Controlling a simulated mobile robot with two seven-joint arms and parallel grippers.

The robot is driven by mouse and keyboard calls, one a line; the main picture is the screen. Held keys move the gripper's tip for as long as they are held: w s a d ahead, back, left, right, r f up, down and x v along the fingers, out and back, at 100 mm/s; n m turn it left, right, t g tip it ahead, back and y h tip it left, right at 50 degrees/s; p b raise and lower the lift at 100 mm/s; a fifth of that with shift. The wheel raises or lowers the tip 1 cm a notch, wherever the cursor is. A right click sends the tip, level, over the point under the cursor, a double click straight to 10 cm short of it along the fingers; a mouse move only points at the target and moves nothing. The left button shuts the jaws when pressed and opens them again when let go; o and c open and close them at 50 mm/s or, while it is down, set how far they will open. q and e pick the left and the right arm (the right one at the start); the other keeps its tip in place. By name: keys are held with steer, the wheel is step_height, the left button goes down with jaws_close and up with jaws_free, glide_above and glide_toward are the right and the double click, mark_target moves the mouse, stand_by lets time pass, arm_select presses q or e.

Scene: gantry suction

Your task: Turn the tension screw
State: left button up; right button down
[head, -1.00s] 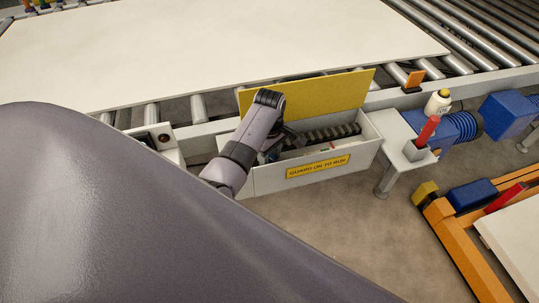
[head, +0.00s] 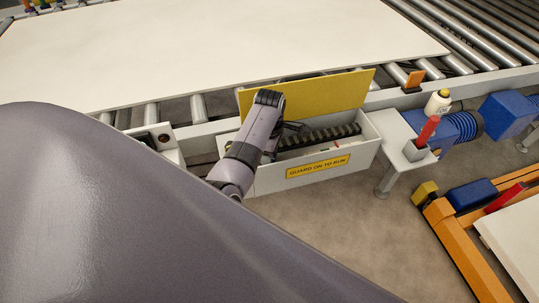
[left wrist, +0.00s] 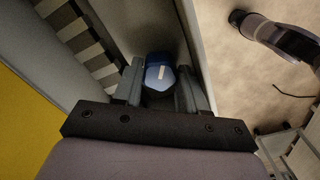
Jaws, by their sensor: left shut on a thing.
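The tension screw shows in the left wrist view as a blue faceted head (left wrist: 159,74) with a pale mark on its top. It sits low inside the white guard box (head: 262,182), beside the ribbed belt (head: 320,137). My left gripper (left wrist: 157,85) reaches down into the box and is shut on the screw head, one finger on each side. In the head view my left gripper (head: 288,134) is partly hidden behind my own wrist, and the screw cannot be made out there. My right gripper is in neither view.
The box's yellow lid (head: 335,95) stands open behind my wrist. A white panel (head: 210,45) lies on the rollers beyond. A red-handled item (head: 428,130) and a bottle (head: 438,101) stand right of the box. An orange frame (head: 455,245) stands at the lower right.

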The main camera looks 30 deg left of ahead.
arm_select(q)
steer(key=shift+r, duration=0.1)
steer(key=o, duration=0.8)
